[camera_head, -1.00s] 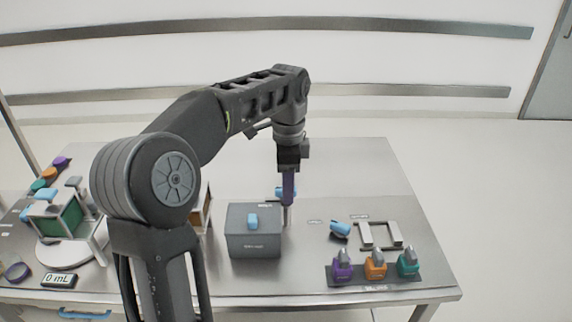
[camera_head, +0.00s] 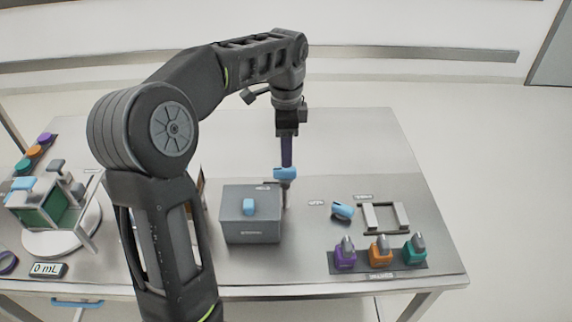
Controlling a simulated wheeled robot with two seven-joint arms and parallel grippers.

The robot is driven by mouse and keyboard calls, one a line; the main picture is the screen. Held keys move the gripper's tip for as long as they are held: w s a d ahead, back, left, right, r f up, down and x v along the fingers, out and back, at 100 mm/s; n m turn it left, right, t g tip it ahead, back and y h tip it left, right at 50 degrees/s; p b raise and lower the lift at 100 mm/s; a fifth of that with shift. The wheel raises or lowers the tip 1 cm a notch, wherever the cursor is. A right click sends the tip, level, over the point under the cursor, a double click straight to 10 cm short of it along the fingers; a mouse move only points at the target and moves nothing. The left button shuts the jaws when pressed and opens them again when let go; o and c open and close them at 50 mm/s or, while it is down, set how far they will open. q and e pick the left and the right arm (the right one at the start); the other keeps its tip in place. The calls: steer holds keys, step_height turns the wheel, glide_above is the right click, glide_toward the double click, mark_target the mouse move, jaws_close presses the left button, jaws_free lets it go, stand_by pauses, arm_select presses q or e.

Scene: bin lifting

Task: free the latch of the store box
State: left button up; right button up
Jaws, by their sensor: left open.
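A light-blue latch handle (camera_head: 283,173) sits at the box's far right corner, on a thin upright post. It looks like a short bar lying across the picture. My left gripper (camera_head: 286,166) points straight down just above the handle, its dark purple part close over it. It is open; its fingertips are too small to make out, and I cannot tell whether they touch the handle. My right gripper is out of view.
To the right lie a loose light-blue piece (camera_head: 342,211), a metal frame (camera_head: 385,217) and a dark tray (camera_head: 376,265) with purple, orange and teal pieces. At the left stand a green-sided container (camera_head: 45,207) and a 0 mL display (camera_head: 48,269). The table's back right is clear.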

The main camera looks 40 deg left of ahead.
mark_target(279, 178)
arm_select(q)
step_height(279, 178, down, 6)
steer(key=shift+r+p, duration=0.1)
steer(key=shift+p, duration=0.25)
steer(key=shift+c, duration=0.4)
jaws_close()
